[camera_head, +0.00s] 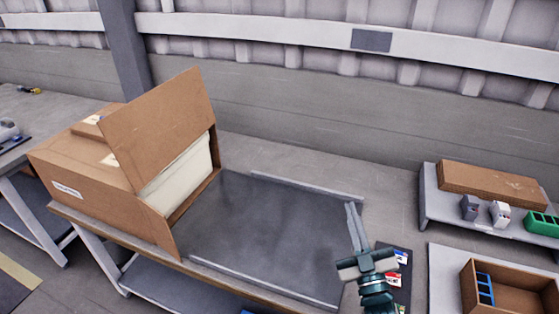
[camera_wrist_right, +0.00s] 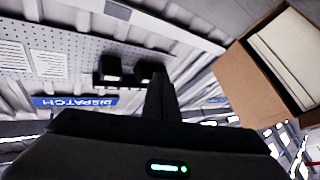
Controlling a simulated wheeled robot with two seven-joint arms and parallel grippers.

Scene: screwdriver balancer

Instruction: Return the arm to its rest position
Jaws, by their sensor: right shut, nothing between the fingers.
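My right gripper (camera_head: 354,222) is at the lower right of the middle in the head view, in front of the right end of the grey work table. Its fingers point up in the picture, are shut together and hold nothing. In the right wrist view the shut fingers (camera_wrist_right: 161,98) show as a dark shape, with nothing between them. My left gripper is in neither view.
At right are a shelf with flat cardboard (camera_head: 490,183), a green bin (camera_head: 541,224) and an open brown box (camera_head: 515,295).

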